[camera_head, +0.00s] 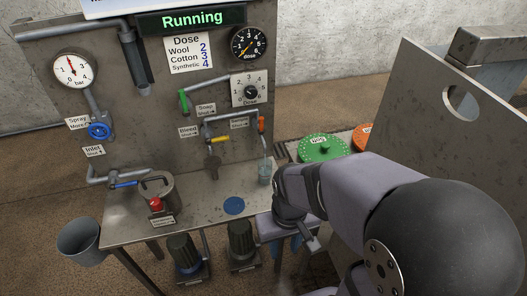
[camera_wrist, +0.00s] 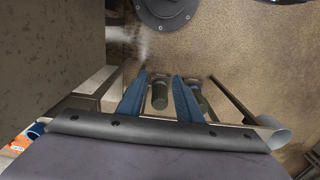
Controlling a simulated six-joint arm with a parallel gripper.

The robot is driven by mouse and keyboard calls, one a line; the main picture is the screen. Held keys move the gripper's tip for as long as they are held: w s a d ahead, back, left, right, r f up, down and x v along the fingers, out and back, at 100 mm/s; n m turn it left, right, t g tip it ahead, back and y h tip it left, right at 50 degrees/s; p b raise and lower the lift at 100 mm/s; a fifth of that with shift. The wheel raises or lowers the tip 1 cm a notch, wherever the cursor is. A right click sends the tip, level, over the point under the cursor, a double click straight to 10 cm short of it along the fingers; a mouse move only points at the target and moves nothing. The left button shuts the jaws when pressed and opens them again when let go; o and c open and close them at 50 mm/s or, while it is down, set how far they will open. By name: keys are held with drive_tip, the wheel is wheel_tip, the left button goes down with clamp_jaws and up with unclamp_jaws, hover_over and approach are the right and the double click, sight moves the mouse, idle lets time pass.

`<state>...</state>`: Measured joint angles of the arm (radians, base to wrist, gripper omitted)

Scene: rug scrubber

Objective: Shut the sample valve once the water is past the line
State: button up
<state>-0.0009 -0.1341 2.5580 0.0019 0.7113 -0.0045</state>
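The sample valve's orange-red handle (camera_head: 261,124) stands upright on the right of the metal panel in the head view, by a small label. Below it a clear glass (camera_head: 264,172) stands on the bench with bluish water in it; its line and the exact level are too small to tell. My gripper (camera_head: 287,247) hangs low beside the bench's right end, below and right of the glass, partly hidden by my wrist. In the wrist view its two blue fingers (camera_wrist: 160,75) are apart with nothing held. The valve and glass do not show there.
The panel also bears a green soap handle (camera_head: 183,101), a yellow bleed handle (camera_head: 218,139), a blue spray wheel (camera_head: 99,131) and a blue inlet handle (camera_head: 124,184). A grey plate (camera_head: 440,110) stands at right. The sign (camera_head: 192,19) reads "Running".

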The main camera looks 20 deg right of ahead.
drive_tip(key=w+a+f+t+y+b, duration=0.15)
drive_tip(key=w+a+t, duration=0.25)
drive_tip(key=w, duration=0.7)
drive_tip(key=m+t+h+b, duration=0.7)
drive_tip(key=t+h+b, duration=0.3)
drive_tip(key=t+h, duration=0.15)
approach(260, 123)
drive_tip(key=x, duration=0.4)
drive_tip(key=shift+g, duration=0.25)
drive_tip(key=shift+p+x, duration=1)
drive_tip(key=shift+x, duration=2.45)
clamp_jaws()
